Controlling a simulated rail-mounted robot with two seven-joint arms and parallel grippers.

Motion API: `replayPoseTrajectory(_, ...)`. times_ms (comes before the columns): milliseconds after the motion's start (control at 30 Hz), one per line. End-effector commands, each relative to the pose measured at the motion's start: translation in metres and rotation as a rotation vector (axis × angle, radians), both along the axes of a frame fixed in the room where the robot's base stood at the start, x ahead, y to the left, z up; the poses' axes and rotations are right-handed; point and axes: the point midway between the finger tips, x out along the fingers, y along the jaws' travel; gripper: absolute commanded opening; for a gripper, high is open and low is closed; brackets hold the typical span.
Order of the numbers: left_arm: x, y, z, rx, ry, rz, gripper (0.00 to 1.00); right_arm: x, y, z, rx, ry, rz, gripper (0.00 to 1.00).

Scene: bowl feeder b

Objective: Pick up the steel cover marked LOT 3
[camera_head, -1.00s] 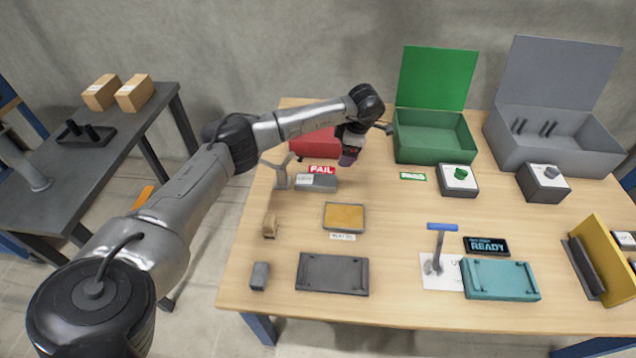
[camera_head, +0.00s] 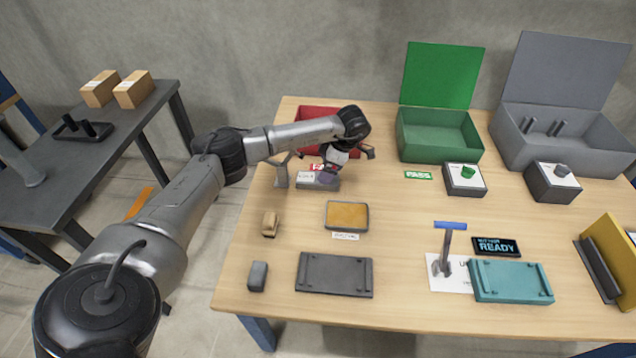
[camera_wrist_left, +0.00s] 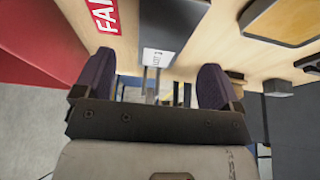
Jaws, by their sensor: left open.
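A grey steel block with a white label (camera_head: 306,176) lies near the red FAIL sign at the back left of the table. It also shows in the left wrist view (camera_wrist_left: 163,45), where its label print is too small to read surely. My right gripper is not in view.
A grey upright bracket (camera_head: 281,174) stands just left of the block. A red bin (camera_head: 316,113) lies behind, and a green open box (camera_head: 437,133) to the right. A yellow-topped tray (camera_head: 347,215) sits in front.

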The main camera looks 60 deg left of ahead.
Motion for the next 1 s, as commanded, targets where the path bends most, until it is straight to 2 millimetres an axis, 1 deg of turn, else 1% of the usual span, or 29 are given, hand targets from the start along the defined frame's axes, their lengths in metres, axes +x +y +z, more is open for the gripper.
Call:
replayPoseTrajectory(167, -0.003, 0.002, -0.009, 0.000, 0.000, 0.000, 0.89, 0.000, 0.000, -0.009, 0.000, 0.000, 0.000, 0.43)
replayPoseTrajectory(400, -0.013, 0.007, -0.034, 0.001, 0.001, 0.000, 0.89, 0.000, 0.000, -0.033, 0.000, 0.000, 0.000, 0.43)
replayPoseTrajectory(500, -0.017, 0.010, -0.045, 0.000, 0.000, 0.001, 0.89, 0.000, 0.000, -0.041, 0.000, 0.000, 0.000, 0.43)
replayPoseTrajectory(600, -0.019, 0.011, -0.048, -0.001, -0.001, 0.000, 0.89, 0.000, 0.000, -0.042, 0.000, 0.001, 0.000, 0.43)
replayPoseTrajectory(800, -0.019, 0.011, -0.047, -0.001, -0.001, 0.000, 0.89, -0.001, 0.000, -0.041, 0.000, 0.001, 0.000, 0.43)
replayPoseTrajectory(1000, -0.019, 0.011, -0.047, -0.001, -0.001, 0.000, 0.70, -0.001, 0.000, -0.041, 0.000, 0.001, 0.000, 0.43)
